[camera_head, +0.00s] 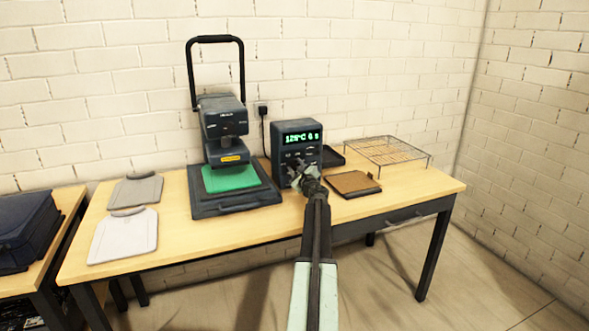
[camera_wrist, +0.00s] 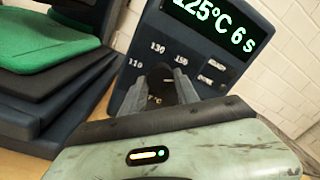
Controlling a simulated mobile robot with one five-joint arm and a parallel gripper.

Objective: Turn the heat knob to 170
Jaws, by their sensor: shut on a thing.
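The dark control box (camera_head: 297,139) stands on the table beside the heat press. Its green display (camera_wrist: 212,18) reads about 125°C and 6 s, with its left edge cut off in the wrist view. The marks 110, 130 and 150 show around the dial. My gripper (camera_head: 299,172) reaches to the front of the box. In the wrist view my gripper (camera_wrist: 156,92) has its two fingers on either side of the dark heat knob (camera_wrist: 158,78) and is shut on it. The fingers hide much of the knob, its pointer and the dial marks on its lower right.
The heat press (camera_head: 223,125) with a green pad (camera_head: 230,177) stands left of the box. A brown pad (camera_head: 352,184) and a wire rack (camera_head: 386,151) are to the right. Grey boards (camera_head: 122,236) lie at the left. The table's front right is clear.

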